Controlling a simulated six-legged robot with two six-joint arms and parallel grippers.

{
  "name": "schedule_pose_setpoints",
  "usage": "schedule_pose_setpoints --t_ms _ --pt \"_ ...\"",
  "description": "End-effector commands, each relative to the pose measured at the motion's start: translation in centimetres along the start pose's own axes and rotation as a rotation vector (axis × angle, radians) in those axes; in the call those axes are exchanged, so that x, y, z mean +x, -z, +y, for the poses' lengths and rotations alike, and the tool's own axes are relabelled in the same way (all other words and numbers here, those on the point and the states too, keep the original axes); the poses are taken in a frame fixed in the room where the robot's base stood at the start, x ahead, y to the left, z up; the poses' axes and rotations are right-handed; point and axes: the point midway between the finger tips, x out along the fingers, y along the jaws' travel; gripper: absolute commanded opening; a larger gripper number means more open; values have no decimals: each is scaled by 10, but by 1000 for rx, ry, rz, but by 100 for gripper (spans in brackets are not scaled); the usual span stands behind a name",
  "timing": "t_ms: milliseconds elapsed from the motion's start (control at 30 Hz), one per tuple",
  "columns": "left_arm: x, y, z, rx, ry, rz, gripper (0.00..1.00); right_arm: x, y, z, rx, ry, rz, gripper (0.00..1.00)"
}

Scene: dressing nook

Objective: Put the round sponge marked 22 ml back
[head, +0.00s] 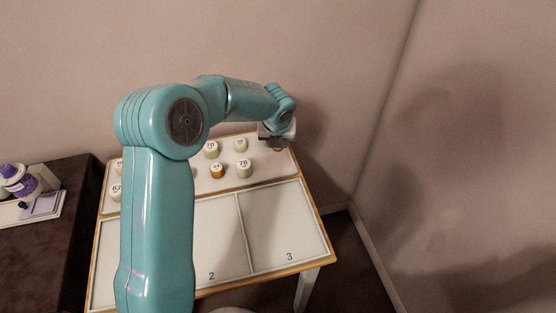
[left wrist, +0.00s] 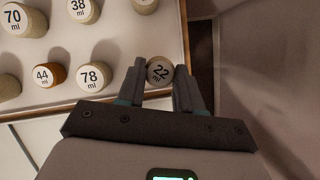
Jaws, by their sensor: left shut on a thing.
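The round sponge marked 22 ml (left wrist: 160,71) is pale on top and sits between the two fingertips of my left gripper (left wrist: 160,88) in the left wrist view. The fingers are shut on its sides. In the head view my left gripper (head: 277,137) is over the back right corner of the white tray section (head: 268,168), and the sponge is mostly hidden under it. I cannot tell whether the sponge touches the surface below. My right gripper is in neither view.
Several round pieces stand left of the gripper, among them 78 ml (left wrist: 94,77), 44 ml (left wrist: 49,75), 38 ml (left wrist: 84,9) and 70 ml (left wrist: 22,19). In front lie empty compartments marked 2 (head: 212,276) and 3 (head: 289,257). A dark cabinet (head: 40,245) holds purple-topped items; walls rise behind and right.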

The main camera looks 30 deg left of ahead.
Motion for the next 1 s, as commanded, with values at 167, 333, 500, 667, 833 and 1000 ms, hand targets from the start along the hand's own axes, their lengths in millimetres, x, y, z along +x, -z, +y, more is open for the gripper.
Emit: schedule_pose_setpoints --t_ms 167,333,500,667,833,1000 --pt "28 11 -1 0 0 0 7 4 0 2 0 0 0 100" --pt "40 16 -1 0 -1 1 7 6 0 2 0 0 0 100" --pt "67 28 -1 1 -1 2 7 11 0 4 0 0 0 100" --pt "70 28 -1 -1 0 -1 7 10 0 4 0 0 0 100" --pt "71 29 -1 0 0 -1 7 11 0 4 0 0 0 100" --pt "74 30 -1 0 0 -1 52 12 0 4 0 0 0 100"
